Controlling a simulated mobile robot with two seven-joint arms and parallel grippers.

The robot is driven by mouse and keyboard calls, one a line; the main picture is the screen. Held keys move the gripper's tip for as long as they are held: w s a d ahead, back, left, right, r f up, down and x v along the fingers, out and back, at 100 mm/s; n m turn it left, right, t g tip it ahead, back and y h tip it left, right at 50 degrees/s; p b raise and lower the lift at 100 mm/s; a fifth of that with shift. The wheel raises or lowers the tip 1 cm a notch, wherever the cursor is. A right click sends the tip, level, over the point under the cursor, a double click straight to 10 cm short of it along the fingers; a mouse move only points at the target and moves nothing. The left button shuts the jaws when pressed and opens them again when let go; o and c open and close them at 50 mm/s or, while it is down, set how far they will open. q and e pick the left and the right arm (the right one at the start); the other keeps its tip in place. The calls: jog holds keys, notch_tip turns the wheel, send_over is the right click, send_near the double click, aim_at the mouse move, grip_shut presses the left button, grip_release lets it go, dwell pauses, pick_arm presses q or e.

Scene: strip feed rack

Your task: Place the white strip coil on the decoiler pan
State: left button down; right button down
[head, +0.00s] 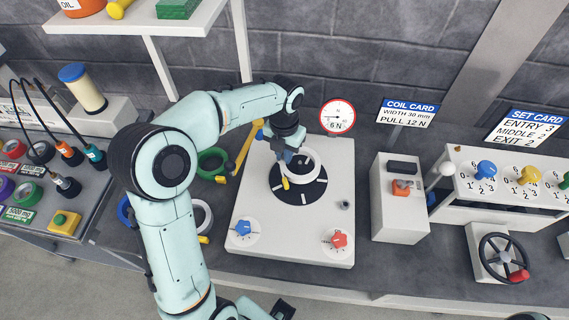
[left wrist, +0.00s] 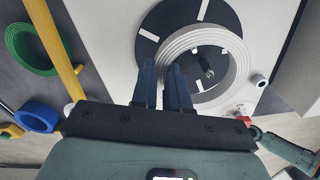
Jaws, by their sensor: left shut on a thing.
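The white strip coil (head: 313,163) is over the black decoiler pan (head: 282,191), which has white marks. My left gripper (head: 287,156) is shut on the coil's left wall from above. In the left wrist view the fingers (left wrist: 162,88) straddle the white coil (left wrist: 234,52), partly hiding its near wall. The pan (left wrist: 222,14) lies beneath, and a dark spindle shows inside the coil's opening. Whether the coil rests on the pan cannot be told. A dark end part of my other arm (head: 283,310) shows at the bottom edge; its fingers are unclear.
The white decoiler panel carries a blue knob (head: 243,228), a red knob (head: 339,240) and a gauge (head: 338,117) behind. A yellow bar (head: 243,150) and green coil (head: 209,163) lie left. Another white coil (head: 203,217) is partly behind my arm. A grey box (head: 397,215) stands right.

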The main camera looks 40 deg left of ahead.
pick_arm(q)
notch_tip(320, 180, down, 5)
jog(key=shift+r+b, duration=0.1)
jog(key=shift+b, duration=0.2)
pick_arm(e)
jog(key=shift+s+f, duration=0.2)
jog(key=shift+f, duration=0.2)
pick_arm(q)
jog(key=c, duration=1.1)
grip_release()
jog(key=shift+f, duration=0.2)
notch_tip(320, 180, up, 12)
jog(key=shift+r+p, duration=0.15)
jog(key=shift+p, duration=0.75)
pick_arm(e)
jog(key=shift+w+r, duration=0.35)
jog(key=shift+r, duration=0.2)
jog(key=shift+w+r, duration=0.3)
jog(key=shift+r, duration=0.25)
